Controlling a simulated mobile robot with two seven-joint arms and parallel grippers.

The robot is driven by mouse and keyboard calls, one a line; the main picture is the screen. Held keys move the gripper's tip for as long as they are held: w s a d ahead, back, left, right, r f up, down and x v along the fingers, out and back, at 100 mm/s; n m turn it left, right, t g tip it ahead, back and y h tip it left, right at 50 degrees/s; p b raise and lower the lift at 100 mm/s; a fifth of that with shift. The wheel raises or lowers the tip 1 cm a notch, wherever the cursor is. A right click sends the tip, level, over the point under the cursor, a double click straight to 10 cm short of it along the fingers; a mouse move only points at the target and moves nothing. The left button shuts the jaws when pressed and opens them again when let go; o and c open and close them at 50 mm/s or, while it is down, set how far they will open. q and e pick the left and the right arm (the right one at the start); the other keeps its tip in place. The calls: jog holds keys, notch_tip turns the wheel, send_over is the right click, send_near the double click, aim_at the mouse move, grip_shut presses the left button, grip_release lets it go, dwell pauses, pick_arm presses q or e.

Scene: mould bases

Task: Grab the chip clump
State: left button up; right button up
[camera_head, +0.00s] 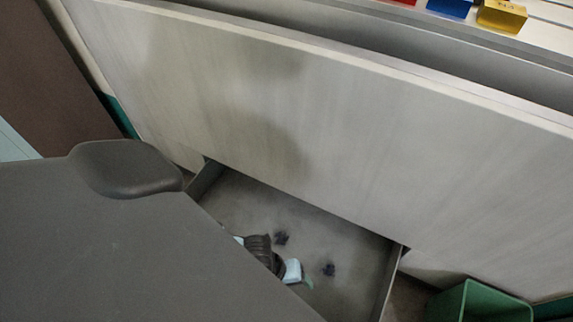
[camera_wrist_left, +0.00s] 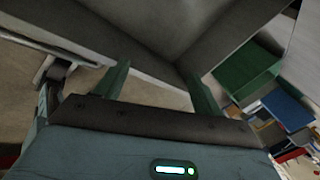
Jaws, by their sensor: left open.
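My right gripper is not in view.
A large pale panel (camera_head: 330,130) rises behind the tray. The tray's right side wall (camera_head: 388,285) stands near a green bin (camera_head: 478,302). In the wrist view, a green box (camera_wrist_left: 248,70) and a blue box (camera_wrist_left: 288,108) lie at the right.

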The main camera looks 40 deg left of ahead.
pick_arm(q)
jog(key=w+a+f+m+g+y+b, duration=0.1)
jog(key=w+a+f+m+y+b, duration=0.1)
jog(key=w+a+f+m+b, duration=0.6)
jog(key=m+g+y+b, duration=0.1)
jog(key=m+y+b, duration=0.2)
jog(key=b, duration=0.2)
send_over(281, 236)
jog(key=f, duration=0.5)
jog(key=shift+s+d+f, duration=0.1)
jog(key=shift+s+d, duration=0.05)
jog(key=shift+s, duration=0.05)
jog(key=shift+w+a, duration=0.2)
jog(key=shift+a, duration=0.05)
jog(key=shift+f+b, duration=0.75)
jog(key=shift+f, duration=0.35)
jog(key=shift+d+f, duration=0.1)
jog(key=shift+f, duration=0.1)
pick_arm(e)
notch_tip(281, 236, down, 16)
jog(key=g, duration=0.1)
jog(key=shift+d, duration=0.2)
